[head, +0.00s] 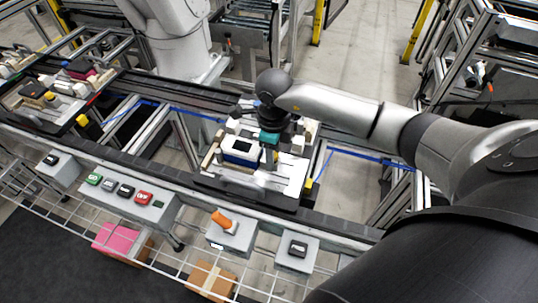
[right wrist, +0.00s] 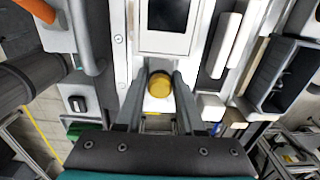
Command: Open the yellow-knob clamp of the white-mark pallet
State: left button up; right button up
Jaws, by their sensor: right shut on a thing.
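The pallet (head: 240,190) sits on the dark rail in the middle of the head view. It carries a white plate and a white-and-blue device with a dark screen (head: 241,147). My right gripper (head: 268,165) reaches down onto it from above. In the right wrist view, the round yellow knob (right wrist: 160,84) lies between the two fingertips of my right gripper (right wrist: 158,92), which is shut on it. The device's dark screen (right wrist: 168,15) is just beyond the knob. I cannot make out the clamp's arm or the white mark clearly. My left gripper is not in view.
Another pallet (head: 45,105) with a pink-and-dark part stands further left on the rail. In front are a button box (head: 125,200), an orange handle (head: 222,221) and a black switch (head: 298,248). A white robot arm (head: 178,40) stands behind the rail.

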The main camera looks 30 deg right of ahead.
jog(key=shift+s+d, duration=0.15)
grip_shut()
jog(key=shift+s+d+p, duration=0.35)
jog(key=shift+s+d, duration=0.4)
jog(key=shift+s, duration=0.15)
jog(key=o, duration=0.9)
grip_release()
jog(key=shift+w, duration=0.1)
jog(key=shift+c, duration=0.2)
jog(key=shift+a, duration=0.1)
jog(key=shift+r, duration=0.15)
notch_tip(320, 180, up, 8)
jog(key=p, duration=0.6)
